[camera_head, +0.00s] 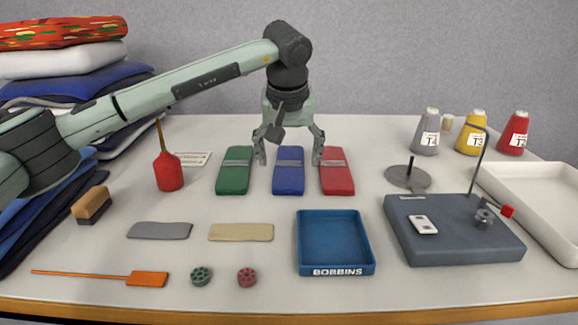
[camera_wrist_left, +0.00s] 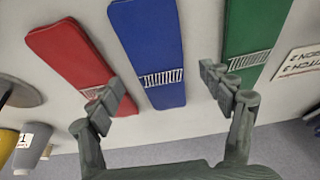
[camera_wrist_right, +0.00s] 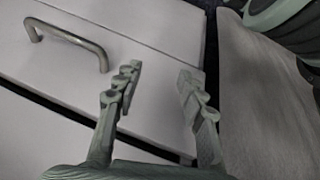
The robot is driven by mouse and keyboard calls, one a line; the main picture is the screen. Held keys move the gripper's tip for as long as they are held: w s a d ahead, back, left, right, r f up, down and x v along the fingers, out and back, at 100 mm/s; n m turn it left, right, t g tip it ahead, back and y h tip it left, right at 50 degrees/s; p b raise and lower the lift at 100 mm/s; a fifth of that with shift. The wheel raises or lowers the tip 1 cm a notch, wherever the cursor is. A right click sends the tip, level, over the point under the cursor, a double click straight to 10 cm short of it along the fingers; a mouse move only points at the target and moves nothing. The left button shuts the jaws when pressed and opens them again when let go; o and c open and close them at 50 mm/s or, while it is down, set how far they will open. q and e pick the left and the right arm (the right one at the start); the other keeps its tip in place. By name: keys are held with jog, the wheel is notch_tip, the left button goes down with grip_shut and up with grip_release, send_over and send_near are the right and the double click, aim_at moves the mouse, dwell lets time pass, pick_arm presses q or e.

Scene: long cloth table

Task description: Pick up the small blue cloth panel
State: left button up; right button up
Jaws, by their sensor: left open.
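The small blue cloth panel (camera_head: 288,180) lies flat on the table between a green panel (camera_head: 233,178) and a red panel (camera_head: 337,180). It has a pale striped band across it and also shows in the left wrist view (camera_wrist_left: 148,45). My left gripper (camera_head: 289,158) is open above the blue panel's far end, with its fingers spread wider than the panel. In the left wrist view the fingertips (camera_wrist_left: 168,85) sit on either side of the blue panel, overlapping the view of the red and green ones. My right gripper (camera_wrist_right: 160,85) is open and empty, away from the table top.
A blue bobbins tray (camera_head: 372,268) stands in front, with grey (camera_head: 160,231) and beige (camera_head: 241,232) panels left of it. A red oil can (camera_head: 168,172) stands left of the green panel. A dark stand (camera_head: 460,250) and thread cones (camera_head: 470,132) are at right.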

pick_arm(q)
jog(key=shift+w+d+f, duration=0.1)
jog(key=shift+w+f, duration=0.1)
jog(key=shift+f, duration=0.45)
jog(key=shift+c, duration=0.3)
jog(key=c, duration=1.2)
jog(key=shift+r, duration=0.15)
